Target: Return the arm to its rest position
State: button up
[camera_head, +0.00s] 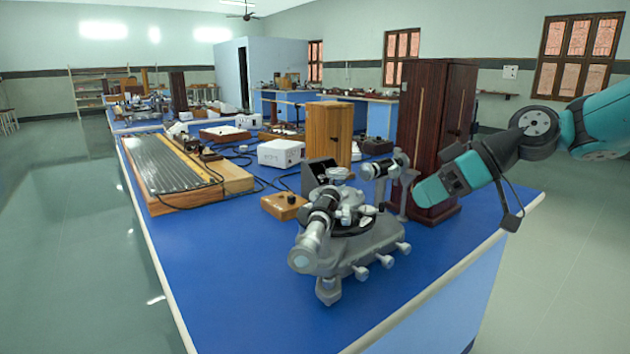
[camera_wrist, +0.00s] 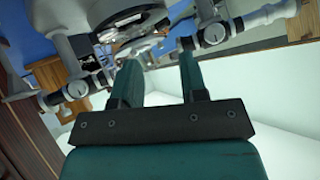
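My arm (camera_head: 485,165) reaches in from the right in the head view, with its teal end over the bench's right side. My gripper (camera_head: 424,193) appears just right of the grey spectrometer (camera_head: 365,243), in front of the dark wooden cabinet. In the wrist view my gripper (camera_wrist: 158,62) has its two teal fingers apart, with nothing held between them. The spectrometer also shows in the wrist view (camera_wrist: 215,34), beyond the fingertips. A small gap seems to lie between gripper and spectrometer, but I cannot tell its depth.
The dark wooden cabinet (camera_head: 434,120) stands close behind my gripper. A lighter wooden box (camera_head: 328,130), a white box (camera_head: 281,153) and a ridged board (camera_head: 170,165) stand farther along the blue bench (camera_head: 235,290). Open floor (camera_head: 575,230) lies to the right.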

jog(key=s+a+f+m+g+h, duration=0.15)
jog(key=s+a, duration=0.25)
jog(key=s, duration=0.4)
jog(key=s+a+f+m+g+h, duration=0.1)
jog(key=s+a+h, duration=0.15)
jog(key=s, duration=0.55)
jog(key=s+d+f+m+h+p, duration=0.1)
jog(key=s+f+m+h, duration=0.1)
jog(key=s, duration=1)
notch_tip(320, 180, up, 15)
jog(key=p, duration=1.5)
jog(key=shift+w+f, duration=0.15)
jog(key=shift+w, duration=0.15)
jog(key=shift+d+g, duration=0.1)
jog(key=shift+g, duration=0.15)
